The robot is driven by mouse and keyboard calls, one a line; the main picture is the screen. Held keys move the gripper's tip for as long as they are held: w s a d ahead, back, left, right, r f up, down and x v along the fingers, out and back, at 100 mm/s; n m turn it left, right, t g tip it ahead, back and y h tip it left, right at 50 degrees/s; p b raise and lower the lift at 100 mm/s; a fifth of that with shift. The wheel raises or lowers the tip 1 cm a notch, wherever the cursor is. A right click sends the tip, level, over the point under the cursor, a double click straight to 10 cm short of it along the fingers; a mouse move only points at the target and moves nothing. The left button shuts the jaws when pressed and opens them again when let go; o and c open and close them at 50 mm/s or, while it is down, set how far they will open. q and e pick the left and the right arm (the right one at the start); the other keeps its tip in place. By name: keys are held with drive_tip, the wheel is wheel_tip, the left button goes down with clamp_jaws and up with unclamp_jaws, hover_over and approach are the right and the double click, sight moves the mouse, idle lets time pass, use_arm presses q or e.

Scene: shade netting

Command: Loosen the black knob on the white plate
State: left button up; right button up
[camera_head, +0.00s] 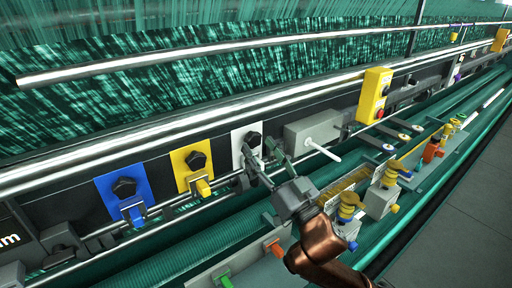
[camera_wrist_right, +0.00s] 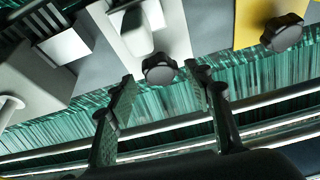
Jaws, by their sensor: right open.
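The white plate (camera_head: 238,148) is on the dark rail in the middle of the head view, with the black knob (camera_head: 254,139) on its upper part. My right gripper (camera_head: 262,160) is open just in front of and below the knob. In the right wrist view the white plate (camera_wrist_right: 174,28) is at the top, and the black knob (camera_wrist_right: 159,70) shows between the two spread fingertips (camera_wrist_right: 160,78). Neither finger clearly touches the knob; the depth gap is hard to tell. My left gripper is out of view.
A yellow plate (camera_head: 182,159) and a blue plate (camera_head: 104,189), each with a black knob, are to the left. A grey box (camera_head: 309,131) with a white rod is close on the right. A yellow switch box (camera_head: 374,92) stands farther right. Long metal bars run along the netting.

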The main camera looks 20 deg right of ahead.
drive_tip(key=shift+x, duration=0.9)
drive_tip(key=shift+w+r, duration=0.1)
drive_tip(key=shift+w, duration=0.2)
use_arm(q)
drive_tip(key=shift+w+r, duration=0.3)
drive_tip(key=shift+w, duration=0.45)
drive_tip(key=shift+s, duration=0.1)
use_arm(e)
drive_tip(key=shift+s, duration=0.1)
drive_tip(key=shift+c, duration=1.1)
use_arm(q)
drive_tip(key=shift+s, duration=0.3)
use_arm(e)
drive_tip(key=c, duration=0.9)
drive_tip(key=shift+c, duration=0.2)
